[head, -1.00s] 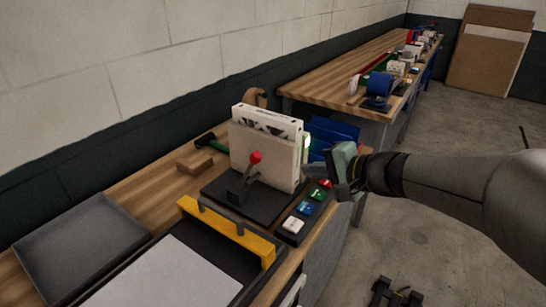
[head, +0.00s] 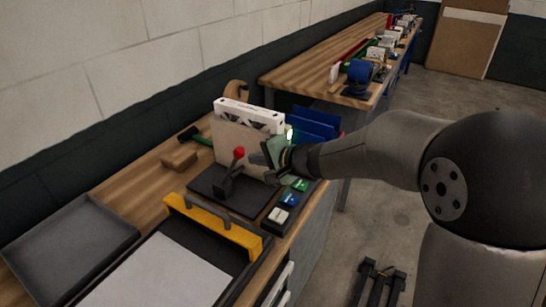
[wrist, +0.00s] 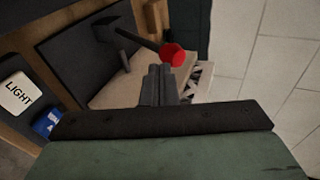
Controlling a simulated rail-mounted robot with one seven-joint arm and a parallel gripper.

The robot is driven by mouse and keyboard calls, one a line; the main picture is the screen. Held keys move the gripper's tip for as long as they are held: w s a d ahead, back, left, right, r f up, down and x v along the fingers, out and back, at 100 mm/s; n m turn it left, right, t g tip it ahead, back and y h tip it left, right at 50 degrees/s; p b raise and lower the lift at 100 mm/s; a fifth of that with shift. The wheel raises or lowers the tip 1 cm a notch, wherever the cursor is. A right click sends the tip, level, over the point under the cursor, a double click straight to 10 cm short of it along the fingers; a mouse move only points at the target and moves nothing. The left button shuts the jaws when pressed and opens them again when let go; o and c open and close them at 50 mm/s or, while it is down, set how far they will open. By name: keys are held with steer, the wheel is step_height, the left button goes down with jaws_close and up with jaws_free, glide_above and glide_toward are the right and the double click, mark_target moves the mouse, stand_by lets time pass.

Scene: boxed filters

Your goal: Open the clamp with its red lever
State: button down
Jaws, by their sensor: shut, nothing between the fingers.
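The clamp is a black base plate (head: 232,192) on the bench with an upright beige plate (head: 229,135) and a white filter-like frame (head: 250,112) behind it. Its dark lever arm (head: 230,180) slants up to a red knob (head: 239,153). In the wrist view the red knob (wrist: 173,55) lies just beyond and slightly right of the fingertips. My gripper (head: 262,160) is shut and empty, just right of the knob in the head view; its closed fingers also show in the wrist view (wrist: 158,72). I cannot tell whether the fingertips touch the knob.
A button box with a white LIGHT button (wrist: 16,94), a blue button (head: 290,199) and a green button (head: 300,185) sits right of the clamp. A yellow-barred black device (head: 210,227) is in front. A grey tray (head: 68,243) and wooden block (head: 179,160) are left.

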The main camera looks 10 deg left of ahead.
steer(key=shift+w+a+r, duration=0.15)
steer(key=shift+w+a, duration=0.3)
steer(key=shift+a, duration=0.35)
